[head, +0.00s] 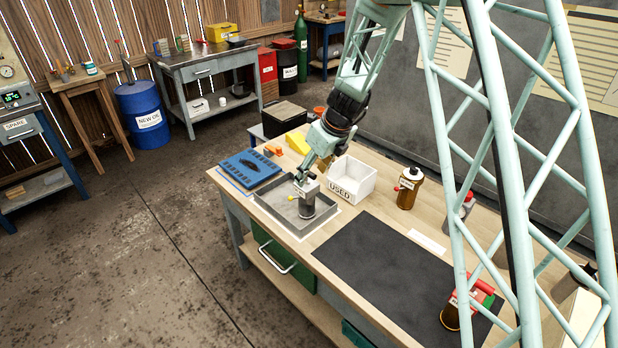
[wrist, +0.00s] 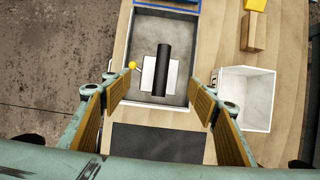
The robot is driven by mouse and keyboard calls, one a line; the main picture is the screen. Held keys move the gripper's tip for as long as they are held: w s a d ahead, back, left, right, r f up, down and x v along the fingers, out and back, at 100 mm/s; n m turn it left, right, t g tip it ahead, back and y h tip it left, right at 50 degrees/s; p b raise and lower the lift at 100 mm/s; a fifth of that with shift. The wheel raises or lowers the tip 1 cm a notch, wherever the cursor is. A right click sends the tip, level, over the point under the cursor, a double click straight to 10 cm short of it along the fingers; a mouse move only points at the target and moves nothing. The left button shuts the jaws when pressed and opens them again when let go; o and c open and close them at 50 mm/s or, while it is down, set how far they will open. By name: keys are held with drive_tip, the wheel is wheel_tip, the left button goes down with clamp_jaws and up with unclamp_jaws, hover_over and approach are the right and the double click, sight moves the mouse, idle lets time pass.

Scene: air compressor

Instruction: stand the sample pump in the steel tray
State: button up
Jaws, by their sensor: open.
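The sample pump (head: 307,205) stands upright in the steel tray (head: 265,207). It has a dark cylindrical body, a pale block on top and a yellow knob on its left. The wrist view shows the pump (wrist: 161,70) from above, inside the grey walls of the tray (wrist: 126,60). My gripper (head: 304,180) is just above the pump's top, pointing down. In the wrist view my gripper (wrist: 156,88) has its two fingers wide apart, with clear space between each finger and the pump. Nothing is held.
A white bin marked USED (head: 352,183) stands right of the tray, a blue case (head: 250,168) behind it. A brown bottle (head: 408,188) stands near the wall.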

drive_tip(key=shift+p+v, duration=0.45)
drive_tip(key=shift+v, duration=2.15)
